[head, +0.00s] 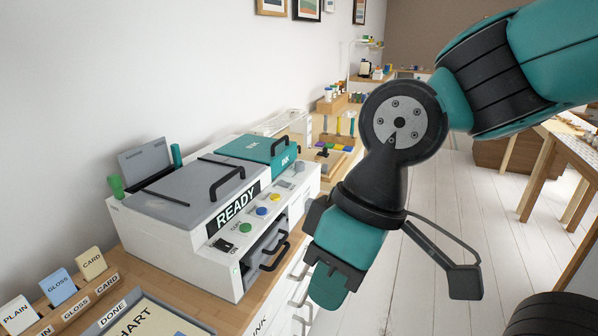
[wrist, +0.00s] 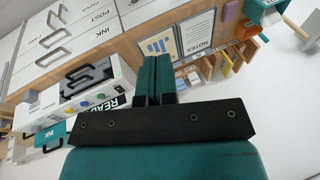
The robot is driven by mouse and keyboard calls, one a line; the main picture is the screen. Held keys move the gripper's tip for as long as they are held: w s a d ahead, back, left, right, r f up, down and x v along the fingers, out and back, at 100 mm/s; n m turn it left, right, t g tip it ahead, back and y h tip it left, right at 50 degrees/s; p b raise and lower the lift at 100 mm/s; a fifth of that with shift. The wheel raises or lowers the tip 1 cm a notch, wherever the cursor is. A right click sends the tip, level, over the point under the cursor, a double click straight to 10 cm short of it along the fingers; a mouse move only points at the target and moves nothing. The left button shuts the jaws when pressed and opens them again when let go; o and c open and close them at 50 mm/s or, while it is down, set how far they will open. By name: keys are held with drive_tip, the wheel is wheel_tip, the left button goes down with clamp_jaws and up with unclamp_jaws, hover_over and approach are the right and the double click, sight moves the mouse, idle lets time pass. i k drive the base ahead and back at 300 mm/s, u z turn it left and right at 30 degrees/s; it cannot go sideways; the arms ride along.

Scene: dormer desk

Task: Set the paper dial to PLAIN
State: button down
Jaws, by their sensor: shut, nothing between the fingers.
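The white printer (head: 180,245) stands on the wooden desk in the head view, with a READY display (head: 237,207) on its sloped front. The printer (wrist: 110,80) shows at left there, partly hidden by the gripper.
A holder has PLAIN (head: 17,313), GLOSS (head: 61,286) and CARD (head: 92,262) cards. A DONE tray (head: 113,307) holds a chart sheet. Drawers with handles (head: 301,300) are below the desk edge. Open floor lies at right.

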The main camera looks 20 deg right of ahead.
sight(300, 166)
drive_tip(key=k, duration=1.25)
drive_tip(key=z, duration=0.55)
drive_tip(key=i, duration=0.5)
drive_tip(key=z, duration=0.55)
drive_tip(key=i, duration=1.45)
drive_tip(key=u, duration=0.9)
drive_tip(key=i, duration=0.4)
drive_tip(key=u, duration=0.4)
